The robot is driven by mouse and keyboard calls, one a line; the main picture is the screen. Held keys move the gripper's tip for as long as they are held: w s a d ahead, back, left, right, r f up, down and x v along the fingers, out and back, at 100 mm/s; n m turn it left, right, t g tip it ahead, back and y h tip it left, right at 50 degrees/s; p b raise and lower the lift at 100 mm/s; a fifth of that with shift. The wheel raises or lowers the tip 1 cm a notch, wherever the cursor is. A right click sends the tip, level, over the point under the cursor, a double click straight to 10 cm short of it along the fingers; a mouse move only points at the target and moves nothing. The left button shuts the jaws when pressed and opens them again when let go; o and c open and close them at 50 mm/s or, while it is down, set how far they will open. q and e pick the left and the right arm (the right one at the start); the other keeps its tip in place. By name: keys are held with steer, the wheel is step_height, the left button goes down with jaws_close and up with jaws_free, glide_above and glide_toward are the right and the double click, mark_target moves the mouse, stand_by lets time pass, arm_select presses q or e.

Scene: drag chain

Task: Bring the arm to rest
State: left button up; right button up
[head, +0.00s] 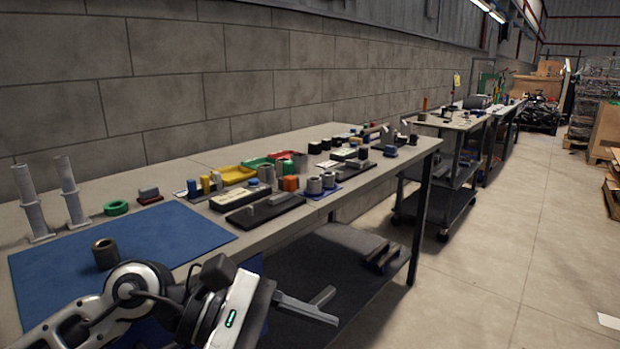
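My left arm comes in from the lower left. Its gripper (331,305) points right, in front of the table's near edge and in front of the lower shelf in the picture. Its two grey fingers stand apart with nothing between them. My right gripper is out of view. No drag chain can be made out.
Two grey posts (72,192) and a green ring (116,208) stand at the table's left. Several small parts, a yellow tray (238,175) and black blocks fill its middle and right. A wheeled cart (440,165) stands beyond.

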arm_select(q)
step_height(320, 180, up, 6)
steer(key=w+n+t+h+p, duration=0.15)
steer(key=n+t+h, duration=0.65)
steer(key=n, duration=1.1)
steer(key=w+a+f+n+t+y+p, duration=0.1)
steer(key=w+a+f+n+t+y, duration=0.25)
steer(key=n, duration=0.55)
steer(key=a+f+n+t+y+p, duration=0.15)
steer(key=n+t+y, duration=0.25)
steer(key=n+t, duration=0.4)
steer(key=s+a+f+n+g+y, duration=0.2)
steer(key=s+f+n+y, duration=0.1)
steer(key=f+n, duration=0.4)
steer(key=s+a+f+n+g+y+p, duration=0.1)
steer(key=s+a+f+n+g+y, duration=0.2)
steer(key=f+n, duration=0.4)
steer(key=s+a+f+n+g+y+p, duration=0.1)
steer(key=s+a+f+n+g+y, duration=0.1)
steer(key=s+f+n+y, duration=0.3)
step_height(320, 180, down, 3)
steer(key=a+n, duration=0.1)
steer(key=n, duration=0.2)
steer(key=shift+s+r+g, duration=0.2)
steer(key=shift+s+g, duration=0.05)
steer(key=shift+g, duration=0.1)
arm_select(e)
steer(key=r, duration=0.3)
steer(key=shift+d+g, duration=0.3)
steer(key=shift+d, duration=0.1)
